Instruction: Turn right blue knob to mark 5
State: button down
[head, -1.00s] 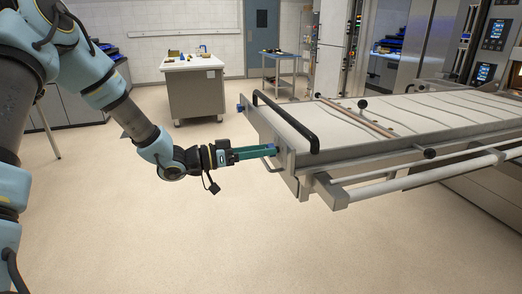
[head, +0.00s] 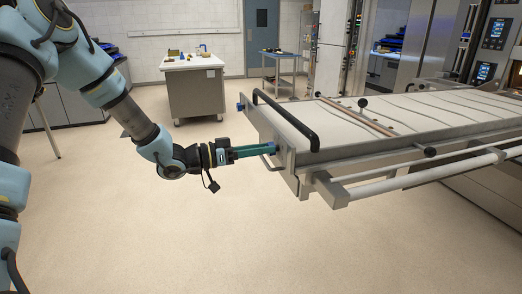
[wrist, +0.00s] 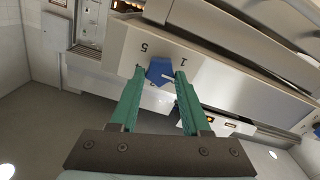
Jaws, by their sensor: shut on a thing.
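The right blue knob (wrist: 159,71) sits on the pale end panel of the long loader, between my two green fingers in the wrist view. A short pale line shows on the knob, towards the right finger. The figure 5 (wrist: 143,49) is printed upside down above left of the knob, and another figure, seemingly a 1 (wrist: 186,60), above right. My gripper (wrist: 158,78) is shut on the knob. In the head view my gripper (head: 274,150) reaches the near end of the loader, and its fingertips hide most of the knob.
The loader (head: 345,170) has a black handle bar (head: 286,120) above the end panel. Another blue knob (head: 241,105) is at the panel's far left corner. A white-topped cabinet (head: 195,90) stands behind. The floor around my arm is clear.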

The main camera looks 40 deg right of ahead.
jog(key=shift+f+m, duration=0.15)
jog(key=shift+m, duration=0.15)
jog(key=n+b, duration=1)
jog(key=b, duration=0.9)
jog(key=n+b, duration=1)
jog(key=b, duration=1)
jog(key=n+b, duration=1.1)
jog(key=b, duration=0.8)
jog(key=shift+f, duration=0.4)
jog(key=shift+b, duration=0.35)
